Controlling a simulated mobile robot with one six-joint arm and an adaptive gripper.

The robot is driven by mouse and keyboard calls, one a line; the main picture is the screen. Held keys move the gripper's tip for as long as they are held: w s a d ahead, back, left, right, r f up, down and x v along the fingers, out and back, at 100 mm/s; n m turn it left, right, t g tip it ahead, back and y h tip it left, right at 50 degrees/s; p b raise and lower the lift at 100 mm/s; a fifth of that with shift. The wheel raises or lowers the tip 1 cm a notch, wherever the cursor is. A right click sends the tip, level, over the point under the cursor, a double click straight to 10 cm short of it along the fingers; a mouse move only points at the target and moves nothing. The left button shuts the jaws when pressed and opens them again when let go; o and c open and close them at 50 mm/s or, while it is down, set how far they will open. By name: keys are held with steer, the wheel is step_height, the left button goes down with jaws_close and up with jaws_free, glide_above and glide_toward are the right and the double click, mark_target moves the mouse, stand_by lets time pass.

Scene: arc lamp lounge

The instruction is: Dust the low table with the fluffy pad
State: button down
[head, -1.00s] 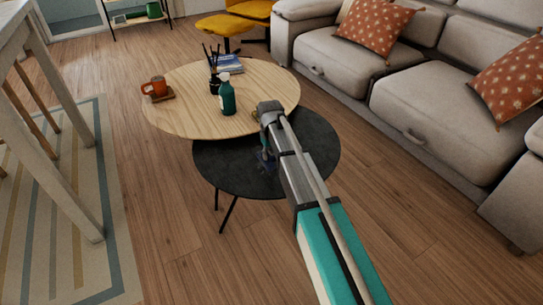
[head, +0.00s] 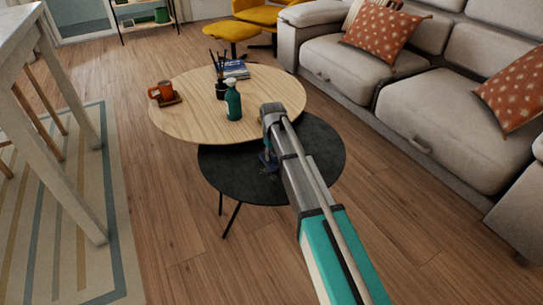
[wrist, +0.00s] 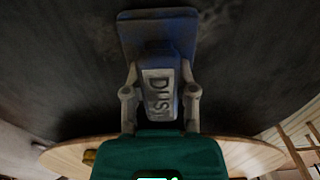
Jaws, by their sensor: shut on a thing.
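The low black round table (head: 225,178) stands in front of a higher, light wooden round table in the head view. Its dark top fills most of the wrist view (wrist: 60,70). My gripper (wrist: 160,92) is shut on the grey handle, marked "DUST", of the duster. The duster's dark blue-grey pad (wrist: 158,30) lies flat over the black top. In the head view the duster (head: 268,162) is small and dark, partly beside my arm, over the middle of the black top. I cannot tell for sure whether the pad touches it.
The wooden table (head: 185,115) overlaps the black one's far side. It carries an orange mug (head: 163,91), a green bottle (head: 233,100), a dark pot with sticks (head: 220,88) and books (head: 236,69). A grey sofa (head: 430,115) stands right.

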steer(key=shift+w+d, duration=0.55)
steer(key=shift+d, duration=0.35)
steer(key=shift+d, duration=0.1)
steer(key=shift+s+d, duration=0.5)
steer(key=shift+s, duration=0.35)
steer(key=shift+s+d, duration=0.5)
steer(key=shift+s, duration=0.35)
steer(key=shift+s+d+r, duration=0.1)
steer(key=shift+s+d, duration=0.45)
steer(key=shift+s, duration=0.25)
steer(key=shift+s+d, duration=0.5)
steer(key=shift+s, duration=0.3)
steer(key=shift+w+d, duration=0.35)
steer(key=shift+d, duration=0.2)
steer(key=shift+w+d, duration=0.3)
steer(key=shift+d, duration=0.2)
